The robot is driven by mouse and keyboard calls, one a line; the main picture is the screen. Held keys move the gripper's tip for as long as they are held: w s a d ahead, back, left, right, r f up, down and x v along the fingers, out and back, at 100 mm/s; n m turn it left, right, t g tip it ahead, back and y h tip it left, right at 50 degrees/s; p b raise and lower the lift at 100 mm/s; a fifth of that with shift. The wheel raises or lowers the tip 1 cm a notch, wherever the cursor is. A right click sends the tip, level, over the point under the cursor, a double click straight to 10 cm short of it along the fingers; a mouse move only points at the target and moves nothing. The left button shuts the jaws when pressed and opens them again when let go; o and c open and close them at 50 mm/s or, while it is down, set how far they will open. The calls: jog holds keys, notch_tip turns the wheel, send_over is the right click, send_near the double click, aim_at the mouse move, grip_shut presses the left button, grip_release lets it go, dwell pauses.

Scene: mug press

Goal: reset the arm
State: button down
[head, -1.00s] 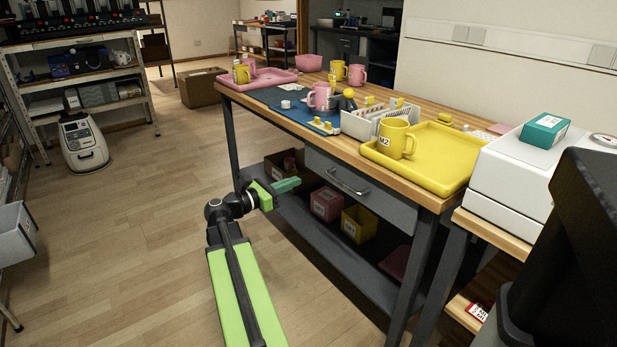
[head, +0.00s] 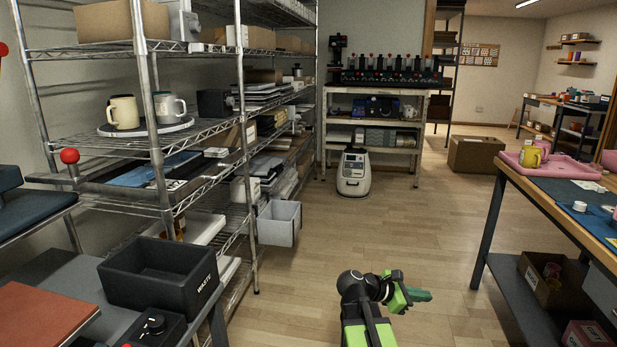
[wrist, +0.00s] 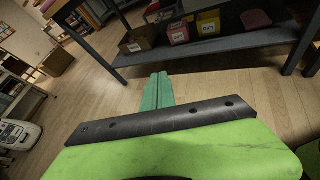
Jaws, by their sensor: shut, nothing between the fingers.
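My green arm shows at the bottom of the head view, low over the wooden floor, with my gripper (head: 420,295) pointing right toward the workbench. Its teal fingers are shut together with nothing between them. In the wrist view my gripper (wrist: 158,80) also shows shut and empty. It points over bare floor toward the lower shelf of the workbench, apart from it.
The workbench (head: 548,200) stands at the right, with a pink tray (head: 560,170) on top and bins below. Wire shelving (head: 160,165) fills the left, with a black waste bin (head: 160,275) in front. A wheeled machine (head: 354,172) stands at the back. The middle floor is clear.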

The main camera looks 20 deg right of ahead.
jog(key=a+f+m+y, duration=0.5)
jog(key=a, duration=0.7)
jog(key=a+f+m+t+y, duration=0.1)
jog(key=a+f+m+y, duration=0.3)
jog(key=a, duration=0.8)
jog(key=a+f+m+y, duration=0.5)
jog(key=a, duration=0.7)
notch_tip(320, 180, up, 38)
jog(key=p, duration=3.8)
jog(key=shift+m, duration=0.3)
